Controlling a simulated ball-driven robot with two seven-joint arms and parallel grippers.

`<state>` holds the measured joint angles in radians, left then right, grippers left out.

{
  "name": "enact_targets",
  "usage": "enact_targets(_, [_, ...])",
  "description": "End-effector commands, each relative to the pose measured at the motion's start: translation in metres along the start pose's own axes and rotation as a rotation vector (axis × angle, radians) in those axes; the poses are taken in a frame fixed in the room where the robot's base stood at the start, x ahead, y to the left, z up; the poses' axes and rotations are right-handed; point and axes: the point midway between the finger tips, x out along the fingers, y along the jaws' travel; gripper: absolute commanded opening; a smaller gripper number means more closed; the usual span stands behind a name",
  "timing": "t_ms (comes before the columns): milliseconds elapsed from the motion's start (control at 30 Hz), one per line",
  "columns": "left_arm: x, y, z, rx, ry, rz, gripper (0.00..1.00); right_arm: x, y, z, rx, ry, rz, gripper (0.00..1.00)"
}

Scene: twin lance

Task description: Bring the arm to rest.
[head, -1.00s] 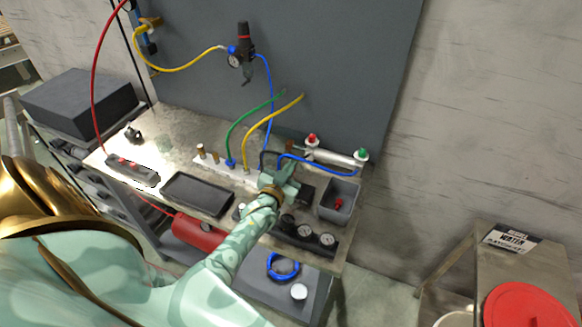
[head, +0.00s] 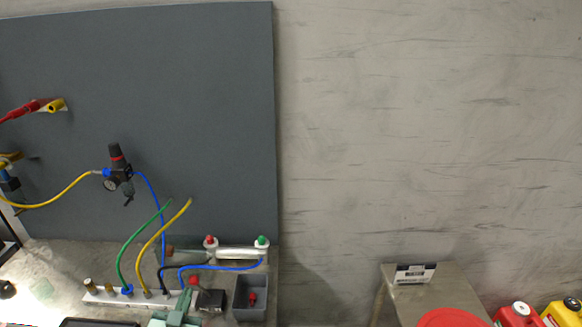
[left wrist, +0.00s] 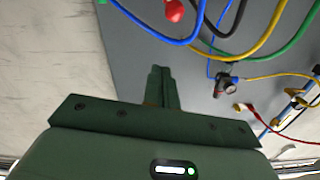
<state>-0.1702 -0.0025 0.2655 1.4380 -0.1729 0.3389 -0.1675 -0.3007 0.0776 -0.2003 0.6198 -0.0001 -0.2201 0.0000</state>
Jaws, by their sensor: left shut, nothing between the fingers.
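My left gripper (head: 179,308) is pale green and shows at the bottom edge of the head view, with most of its arm cut off. It is over the bench, beside a black block (head: 211,300) and in front of the white manifold strip (head: 105,296). In the left wrist view its fingers (left wrist: 160,78) are together with nothing between them. The fingers point toward the grey panel (left wrist: 140,45) and hoses. My right gripper is not in view.
A silver cylinder (head: 236,253) with red and green fittings lies at the panel's foot. A grey bin (head: 250,300) stands right of the block. Green (head: 130,240), yellow (head: 165,230) and blue (head: 215,267) hoses arch close by. The wall at right is bare.

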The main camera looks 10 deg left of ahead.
Motion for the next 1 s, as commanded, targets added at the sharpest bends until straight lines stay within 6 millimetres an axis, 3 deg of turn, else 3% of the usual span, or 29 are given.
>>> enact_targets(233, [-0.016,0.019,-0.008,0.163,-0.174,0.097,0.0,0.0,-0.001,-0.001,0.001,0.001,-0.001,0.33])
enact_targets(467, [-0.078,0.036,-0.027,0.453,-0.492,0.22,0.0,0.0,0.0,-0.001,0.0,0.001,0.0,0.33])
enact_targets(967, [-0.185,0.012,-0.077,0.782,-0.833,0.287,0.0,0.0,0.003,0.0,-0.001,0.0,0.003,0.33])
enact_targets(1000, [-0.188,0.013,-0.071,0.792,-0.85,0.294,0.0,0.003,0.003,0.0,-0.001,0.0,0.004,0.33])
